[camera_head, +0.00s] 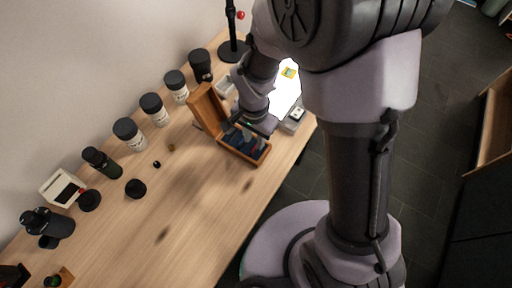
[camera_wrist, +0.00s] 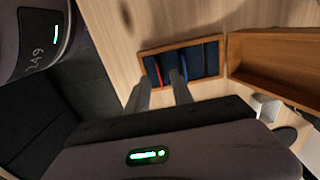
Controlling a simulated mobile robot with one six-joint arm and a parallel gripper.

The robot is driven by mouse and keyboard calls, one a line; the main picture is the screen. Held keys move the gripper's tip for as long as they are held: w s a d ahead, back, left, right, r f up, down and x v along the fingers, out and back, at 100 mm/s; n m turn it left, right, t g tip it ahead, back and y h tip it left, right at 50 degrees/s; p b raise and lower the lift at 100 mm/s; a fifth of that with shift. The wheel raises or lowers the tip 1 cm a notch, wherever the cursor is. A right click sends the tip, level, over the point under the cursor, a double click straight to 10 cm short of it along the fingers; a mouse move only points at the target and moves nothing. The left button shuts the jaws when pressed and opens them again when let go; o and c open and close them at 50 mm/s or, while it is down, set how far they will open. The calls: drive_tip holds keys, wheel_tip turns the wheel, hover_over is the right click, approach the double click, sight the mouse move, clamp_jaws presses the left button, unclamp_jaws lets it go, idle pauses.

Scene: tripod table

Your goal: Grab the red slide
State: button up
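The red slide (camera_wrist: 159,70) shows as a thin red strip standing in a slot of the open wooden box (camera_wrist: 221,58), in the wrist view. A blue slide (camera_wrist: 184,70) stands to its right in the same dark blue insert. My gripper (camera_wrist: 160,79) is open, its two fingertips at the box's near edge. The red strip lies between the fingertips in the picture, and no contact shows. How deep the fingers reach is unclear. In the head view my gripper (camera_head: 248,130) is over the box (camera_head: 229,149), and the red slide cannot be made out.
The box's raised lid (camera_head: 206,107) stands at its left in the head view. A bright white panel (camera_head: 286,93) and a grey device (camera_head: 293,119) are to the right. Several jars (camera_head: 153,109) line the wall. The table's front left is mostly clear.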

drive_tip(key=f+b, duration=0.1)
drive_tip(key=f, duration=0.3)
drive_tip(key=shift+w+d+f+b, duration=0.15)
drive_tip(key=shift+d+f+b, duration=0.05)
drive_tip(key=shift+b, duration=0.2)
drive_tip(key=shift+r, duration=0.15)
clamp_jaws()
